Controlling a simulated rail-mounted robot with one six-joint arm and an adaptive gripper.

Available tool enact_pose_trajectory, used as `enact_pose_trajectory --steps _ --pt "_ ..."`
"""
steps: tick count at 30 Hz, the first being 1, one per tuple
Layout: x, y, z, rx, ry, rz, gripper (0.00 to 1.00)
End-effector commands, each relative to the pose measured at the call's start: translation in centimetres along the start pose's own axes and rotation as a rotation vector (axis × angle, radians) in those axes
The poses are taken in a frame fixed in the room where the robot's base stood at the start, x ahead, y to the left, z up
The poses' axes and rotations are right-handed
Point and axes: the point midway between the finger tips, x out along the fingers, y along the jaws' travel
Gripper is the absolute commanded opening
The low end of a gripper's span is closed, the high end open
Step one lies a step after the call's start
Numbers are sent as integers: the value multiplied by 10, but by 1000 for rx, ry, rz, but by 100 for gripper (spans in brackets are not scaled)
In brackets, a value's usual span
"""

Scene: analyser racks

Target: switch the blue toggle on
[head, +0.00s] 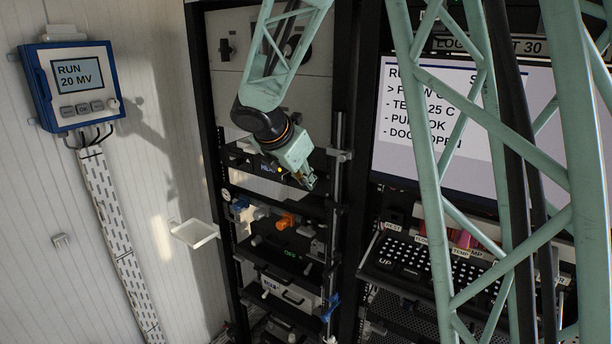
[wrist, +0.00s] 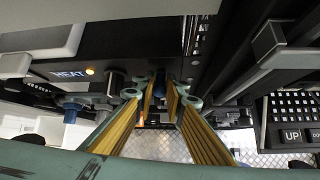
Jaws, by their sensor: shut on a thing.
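The blue toggle (wrist: 160,84) shows as a small dark-blue piece between my fingertips in the wrist view. My gripper (wrist: 167,88) is shut on it, with a yellow-padded finger on each side. In the head view, my gripper (head: 306,180) is at the right part of the rack's HEAT panel (head: 258,164), and it hides the toggle there. An amber lamp (wrist: 90,71) is lit beside the HEAT label in the wrist view. I cannot tell which way the toggle is tipped.
A blue knob (wrist: 70,113) is at lower left in the wrist view. Below the HEAT panel, an orange part (head: 287,221) sits on a rack shelf. A rack post (head: 337,180) stands close right of my gripper. A white tray (head: 194,233) juts out at left.

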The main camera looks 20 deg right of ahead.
Motion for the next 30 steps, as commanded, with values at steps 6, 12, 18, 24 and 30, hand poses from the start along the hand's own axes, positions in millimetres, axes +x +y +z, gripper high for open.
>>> enact_pose_trajectory --steps 6,12,18,24,30 --pt "-1 0 1 2 19 -3 1" --pt "0 0 1 1 24 -4 1" --pt "0 0 0 2 24 -4 1" --pt "0 0 1 2 24 -4 22" --pt "0 0 1 2 23 -4 24"
